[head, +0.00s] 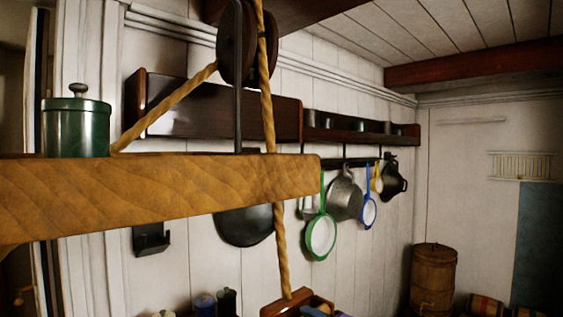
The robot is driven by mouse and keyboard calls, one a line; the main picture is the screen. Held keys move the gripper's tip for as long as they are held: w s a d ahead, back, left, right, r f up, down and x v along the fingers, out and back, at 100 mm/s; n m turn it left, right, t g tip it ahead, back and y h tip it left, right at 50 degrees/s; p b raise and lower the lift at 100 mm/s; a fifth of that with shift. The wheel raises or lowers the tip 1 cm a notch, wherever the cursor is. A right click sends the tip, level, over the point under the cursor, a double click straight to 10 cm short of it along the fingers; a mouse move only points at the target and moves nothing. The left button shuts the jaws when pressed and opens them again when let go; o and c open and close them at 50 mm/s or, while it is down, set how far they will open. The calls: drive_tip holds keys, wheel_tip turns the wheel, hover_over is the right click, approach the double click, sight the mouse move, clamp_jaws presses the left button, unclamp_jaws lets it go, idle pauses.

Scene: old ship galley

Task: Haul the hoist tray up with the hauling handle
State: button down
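The hoist tray (311,299) seems to be the reddish-brown wooden box at the bottom edge, below a thick rope (281,250); only its upper part shows, with something blue inside. The rope hangs beside a dark wooden pulley (237,40) at the top. A second rope length (170,103) slants from the pulley down to the left and is lost behind a thick wooden board (150,190). I cannot make out the hauling handle. My gripper is not in view.
The board crosses the left foreground, with a green lidded canister (76,125) at its top edge. Pans and a green-rimmed strainer (320,236) hang on the back wall below a dark shelf (355,136). A wooden barrel (432,280) stands at the right. Dark jars show low down.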

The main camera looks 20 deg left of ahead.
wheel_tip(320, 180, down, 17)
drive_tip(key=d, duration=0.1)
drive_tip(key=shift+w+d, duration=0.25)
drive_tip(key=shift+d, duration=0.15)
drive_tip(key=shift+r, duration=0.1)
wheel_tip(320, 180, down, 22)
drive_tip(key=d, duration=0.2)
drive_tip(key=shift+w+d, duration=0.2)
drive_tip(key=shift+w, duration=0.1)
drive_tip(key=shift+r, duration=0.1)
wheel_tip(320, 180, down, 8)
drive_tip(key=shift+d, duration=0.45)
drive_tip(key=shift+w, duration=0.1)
